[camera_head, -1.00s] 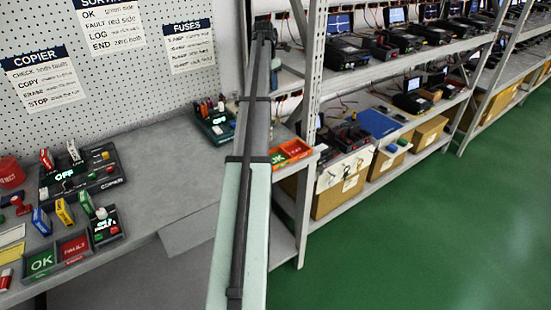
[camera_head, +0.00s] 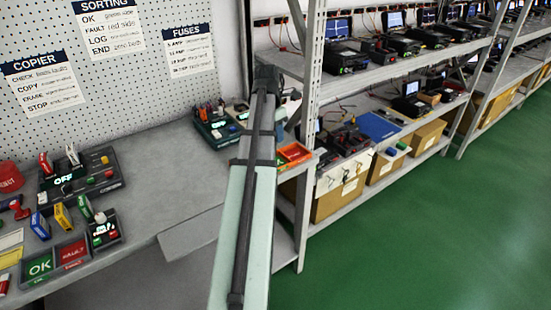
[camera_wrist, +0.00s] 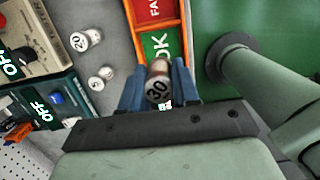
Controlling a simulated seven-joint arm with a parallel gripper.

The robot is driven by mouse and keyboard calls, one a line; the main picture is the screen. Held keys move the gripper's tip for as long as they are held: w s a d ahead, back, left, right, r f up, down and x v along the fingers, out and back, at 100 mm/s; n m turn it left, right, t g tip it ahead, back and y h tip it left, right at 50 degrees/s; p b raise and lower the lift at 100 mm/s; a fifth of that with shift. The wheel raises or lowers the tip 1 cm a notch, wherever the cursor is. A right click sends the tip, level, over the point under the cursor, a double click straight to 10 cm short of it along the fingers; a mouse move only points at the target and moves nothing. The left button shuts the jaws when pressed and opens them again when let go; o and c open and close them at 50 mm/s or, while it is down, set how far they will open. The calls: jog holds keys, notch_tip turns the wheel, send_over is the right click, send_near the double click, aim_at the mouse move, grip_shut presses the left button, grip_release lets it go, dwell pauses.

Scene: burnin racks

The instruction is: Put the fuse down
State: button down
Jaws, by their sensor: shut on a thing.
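In the wrist view my gripper (camera_wrist: 158,78) is shut on a fuse (camera_wrist: 157,93), a small cylinder with a pale end marked 30 and a brownish body. The fuse is seen nearly end-on between the two blue fingers. Behind it lies an orange-rimmed tray (camera_wrist: 186,40) with a red FAULT compartment and a green OK compartment. The fuse overlaps the green part in the picture; its height above it is unclear. In the head view the tray (camera_head: 309,153) shows right of my arm, while my gripper and the held fuse are hidden.
Two loose fuses, marked 20 (camera_wrist: 86,39) and apparently 5 (camera_wrist: 101,78), stand on the grey bench left of my gripper. Devices with OFF displays (camera_wrist: 45,110) flank them. A shelf post (camera_head: 311,90) rises close right of my arm. The bench middle (camera_head: 170,150) is clear.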

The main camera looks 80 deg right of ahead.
jog(key=shift+f, duration=4.5)
jog(key=shift+f, duration=0.15)
jog(key=c, duration=0.8)
grip_release()
jog(key=r, duration=0.4)
jog(key=w+a+r, duration=0.1)
jog(key=r, duration=0.7)
jog(key=shift+w+a+r, duration=0.15)
